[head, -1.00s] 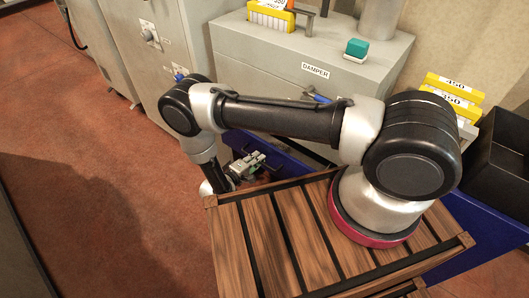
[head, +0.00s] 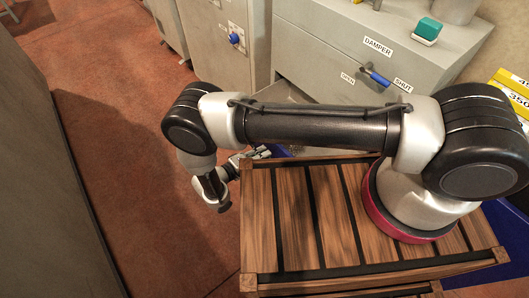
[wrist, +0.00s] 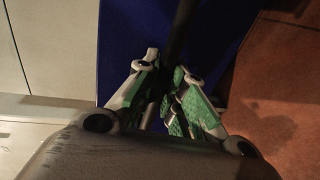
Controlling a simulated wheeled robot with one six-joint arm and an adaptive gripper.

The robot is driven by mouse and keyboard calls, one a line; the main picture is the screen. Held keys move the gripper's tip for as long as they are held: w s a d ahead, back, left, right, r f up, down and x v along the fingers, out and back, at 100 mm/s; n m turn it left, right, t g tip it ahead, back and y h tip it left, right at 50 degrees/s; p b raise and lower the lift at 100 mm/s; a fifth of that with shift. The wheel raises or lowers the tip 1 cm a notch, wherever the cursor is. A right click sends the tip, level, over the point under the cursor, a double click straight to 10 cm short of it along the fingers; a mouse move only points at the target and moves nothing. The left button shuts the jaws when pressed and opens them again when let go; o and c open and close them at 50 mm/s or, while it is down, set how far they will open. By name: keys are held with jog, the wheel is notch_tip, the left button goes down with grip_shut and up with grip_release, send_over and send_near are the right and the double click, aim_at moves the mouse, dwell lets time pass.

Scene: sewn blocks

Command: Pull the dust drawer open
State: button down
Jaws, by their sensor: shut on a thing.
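The dust drawer's blue front (wrist: 125,45) fills the upper middle of the wrist view, and a small blue part (head: 282,151) shows in the head view. A dark bar (wrist: 182,30), which looks like the drawer's handle, runs up from between my fingers. My gripper (wrist: 167,78) has green-padded fingers and is shut on this bar. In the head view my gripper (head: 262,153) is low, beside the wooden deck's far left corner. My arm hides most of the drawer. A pale gap (head: 287,94) shows between the cabinet and my arm, so the drawer appears partly out.
The grey cabinet (head: 335,50) bears DAMPER, OPEN and SHUT labels and a blue-handled lever (head: 375,76). A teal block (head: 428,28) sits on top. Yellow number boxes (head: 513,92) stand at right. The slatted wooden deck (head: 292,205) is near. Red floor (head: 110,75) is clear at left.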

jog(key=c, duration=1.5)
grip_release()
jog(key=v, duration=1.2)
jog(key=shift+f, duration=0.1)
